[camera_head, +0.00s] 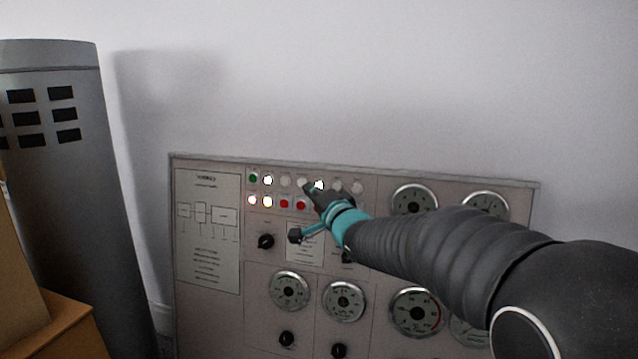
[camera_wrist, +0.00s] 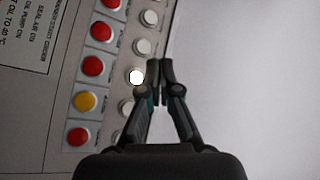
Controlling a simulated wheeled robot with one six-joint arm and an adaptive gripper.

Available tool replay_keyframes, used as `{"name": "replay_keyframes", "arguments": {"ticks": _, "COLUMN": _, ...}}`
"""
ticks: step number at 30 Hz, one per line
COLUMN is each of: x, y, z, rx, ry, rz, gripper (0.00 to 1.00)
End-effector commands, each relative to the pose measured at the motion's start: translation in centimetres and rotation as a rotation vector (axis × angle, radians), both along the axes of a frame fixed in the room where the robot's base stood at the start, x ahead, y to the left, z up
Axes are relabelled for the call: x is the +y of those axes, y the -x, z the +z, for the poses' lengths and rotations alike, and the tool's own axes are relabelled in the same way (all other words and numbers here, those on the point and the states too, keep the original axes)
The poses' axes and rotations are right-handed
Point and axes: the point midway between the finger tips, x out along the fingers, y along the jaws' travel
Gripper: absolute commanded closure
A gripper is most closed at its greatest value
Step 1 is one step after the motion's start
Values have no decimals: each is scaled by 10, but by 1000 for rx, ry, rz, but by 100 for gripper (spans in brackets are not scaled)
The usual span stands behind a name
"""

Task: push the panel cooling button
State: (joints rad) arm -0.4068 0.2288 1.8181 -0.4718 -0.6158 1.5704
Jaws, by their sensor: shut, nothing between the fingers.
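The control panel (camera_head: 207,262) stands upright against the wall, with two rows of small round buttons near its top. My gripper (camera_head: 308,187) is shut and empty, its tips in front of the top row. In the wrist view my gripper (camera_wrist: 166,68) has its fingertips together just right of a brightly lit white button (camera_wrist: 136,77). That lit button also shows in the head view (camera_head: 319,185), beside the fingertips. I cannot tell whether the tips touch the panel. The button labels are too small or blurred to tell which one is panel cooling.
Red buttons (camera_wrist: 93,66) and a yellow button (camera_wrist: 86,102) line up beside the white ones. Knobs (camera_head: 266,241) and round gauges (camera_head: 290,291) fill the lower panel. A grey cylinder (camera_head: 70,190) stands at the left. Bare wall lies above the panel.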

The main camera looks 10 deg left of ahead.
Motion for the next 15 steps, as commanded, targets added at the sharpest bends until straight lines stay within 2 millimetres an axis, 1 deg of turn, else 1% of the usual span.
{"name": "replay_keyframes", "arguments": {"ticks": 1, "x": -1, "y": -7, "z": -1, "rx": 2, "ry": 0, "rz": -2, "gripper": 100}}
{"name": "replay_keyframes", "arguments": {"ticks": 6, "x": -2, "y": -24, "z": -3, "rx": 1, "ry": 0, "rz": 0, "gripper": 100}}
{"name": "replay_keyframes", "arguments": {"ticks": 10, "x": -3, "y": -33, "z": -5, "rx": 1, "ry": 1, "rz": 0, "gripper": 100}}
{"name": "replay_keyframes", "arguments": {"ticks": 15, "x": -3, "y": -37, "z": -7, "rx": 0, "ry": 0, "rz": 0, "gripper": 100}}
